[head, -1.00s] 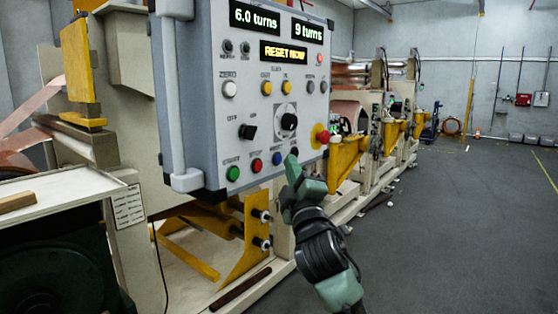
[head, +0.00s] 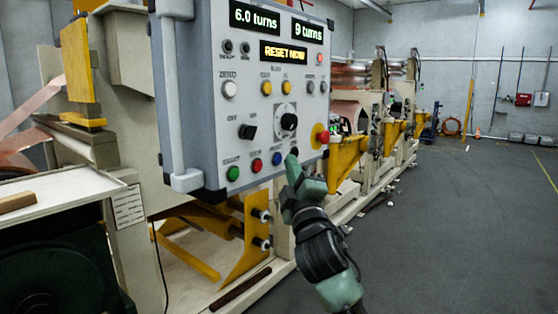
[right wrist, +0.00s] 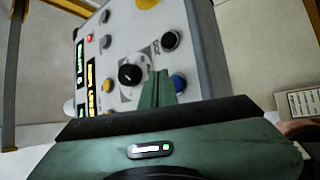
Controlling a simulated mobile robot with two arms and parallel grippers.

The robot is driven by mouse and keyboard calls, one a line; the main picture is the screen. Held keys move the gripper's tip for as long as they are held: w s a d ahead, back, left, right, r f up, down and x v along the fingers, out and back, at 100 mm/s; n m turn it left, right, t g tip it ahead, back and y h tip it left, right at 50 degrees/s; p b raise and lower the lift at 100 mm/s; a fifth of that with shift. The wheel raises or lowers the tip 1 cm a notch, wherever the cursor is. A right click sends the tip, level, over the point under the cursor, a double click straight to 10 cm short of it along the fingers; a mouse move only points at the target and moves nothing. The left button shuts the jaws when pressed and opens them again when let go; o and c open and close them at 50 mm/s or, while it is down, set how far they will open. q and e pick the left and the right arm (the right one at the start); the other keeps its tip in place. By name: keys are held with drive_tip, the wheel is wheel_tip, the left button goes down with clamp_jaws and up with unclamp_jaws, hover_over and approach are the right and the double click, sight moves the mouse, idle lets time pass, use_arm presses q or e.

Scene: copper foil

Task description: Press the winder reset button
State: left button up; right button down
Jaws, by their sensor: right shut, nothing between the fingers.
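The grey control panel (head: 207,112) of the winder fills the middle of the head view. Its displays read 6.0 turns, 9 turns and RESET NOW. The bottom row holds green (head: 233,173), red (head: 257,165), blue (head: 276,158) and black (head: 294,151) buttons; their labels are too small to read. My right gripper (head: 292,162) is shut and empty, its tip at the panel's lower right corner. In the right wrist view its fingers (right wrist: 155,88) point between the black selector knob (right wrist: 131,74) and the blue button (right wrist: 178,83). Contact cannot be told. My left gripper is out of view.
A red emergency stop (head: 322,136) on a yellow base projects from the panel's right side. A pale handle (head: 172,95) runs down its left edge. Yellow brackets (head: 347,158) of the machine stand behind my right arm. Grey floor (head: 450,220) lies open at right.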

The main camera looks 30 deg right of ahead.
idle(0.4)
drive_tip(key=shift+w+a, duration=0.15)
drive_tip(key=shift+w, duration=0.25)
drive_tip(key=shift+w+a, duration=0.2)
drive_tip(key=shift+w, duration=0.25)
idle(0.7)
drive_tip(key=shift+s+d, duration=0.1)
drive_tip(key=shift+s, duration=0.1)
drive_tip(key=shift+s+d+p, duration=0.25)
drive_tip(key=shift+s+p, duration=0.05)
drive_tip(key=shift+s, duration=0.35)
drive_tip(key=s, duration=0.1)
drive_tip(key=s+d, duration=0.1)
drive_tip(key=s, duration=0.1)
drive_tip(key=s+d+p, duration=0.1)
drive_tip(key=shift+s, duration=0.3)
